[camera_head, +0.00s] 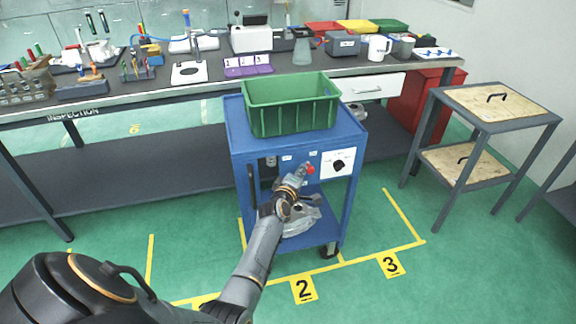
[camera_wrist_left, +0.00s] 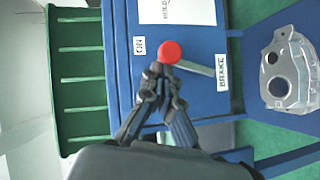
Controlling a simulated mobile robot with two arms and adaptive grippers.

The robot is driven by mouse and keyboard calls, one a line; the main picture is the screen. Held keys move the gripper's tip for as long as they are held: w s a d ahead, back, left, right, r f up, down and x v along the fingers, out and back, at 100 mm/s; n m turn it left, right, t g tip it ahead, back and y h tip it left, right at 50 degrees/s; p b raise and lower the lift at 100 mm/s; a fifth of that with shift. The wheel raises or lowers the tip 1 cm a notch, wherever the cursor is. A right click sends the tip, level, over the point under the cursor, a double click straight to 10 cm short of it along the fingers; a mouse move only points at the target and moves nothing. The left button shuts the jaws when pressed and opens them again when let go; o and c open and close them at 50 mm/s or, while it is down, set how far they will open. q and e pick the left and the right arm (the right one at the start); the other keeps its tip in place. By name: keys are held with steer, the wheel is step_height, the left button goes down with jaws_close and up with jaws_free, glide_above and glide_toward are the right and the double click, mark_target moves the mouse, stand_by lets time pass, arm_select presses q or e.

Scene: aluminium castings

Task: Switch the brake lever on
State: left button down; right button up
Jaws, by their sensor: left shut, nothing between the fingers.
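The brake lever shows in the left wrist view as a round red knob (camera_wrist_left: 169,52) with a grey bar (camera_wrist_left: 196,68) running from it toward the BRAKE label (camera_wrist_left: 222,72). The ON label (camera_wrist_left: 139,47) is on the other side of the knob. The red knob also shows in the head view (camera_head: 310,169), on the blue cart's front panel. My left gripper (camera_wrist_left: 158,72) is shut and empty, its fingertips close beside the knob. I cannot tell whether they touch it. The gripper also shows in the head view (camera_head: 302,173). My right gripper is not in view.
The blue cart (camera_head: 240,135) carries a green bin (camera_head: 290,107) on top and a metal casting (camera_head: 300,222) on its lower shelf. A white panel with a black knob (camera_head: 339,164) is right of the lever. A workbench (camera_head: 110,95) stands behind. Green floor is clear in front.

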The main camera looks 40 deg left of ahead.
arm_select(q)
steer(key=p, duration=0.2)
steer(key=r+m+g+p, duration=0.1)
steer(key=p, duration=0.1)
steer(key=shift+w+d+m+g+p, duration=0.25)
steer(key=shift+d+m+g+p, duration=0.05)
steer(key=shift+p, duration=0.1)
steer(key=shift+w+d+f, duration=0.35)
steer(key=shift+d+f, duration=0.05)
steer(key=shift+w+d, duration=0.1)
steer(key=shift+d, duration=0.05)
steer(key=shift+r+p, duration=0.2)
steer(key=shift+p, duration=0.15)
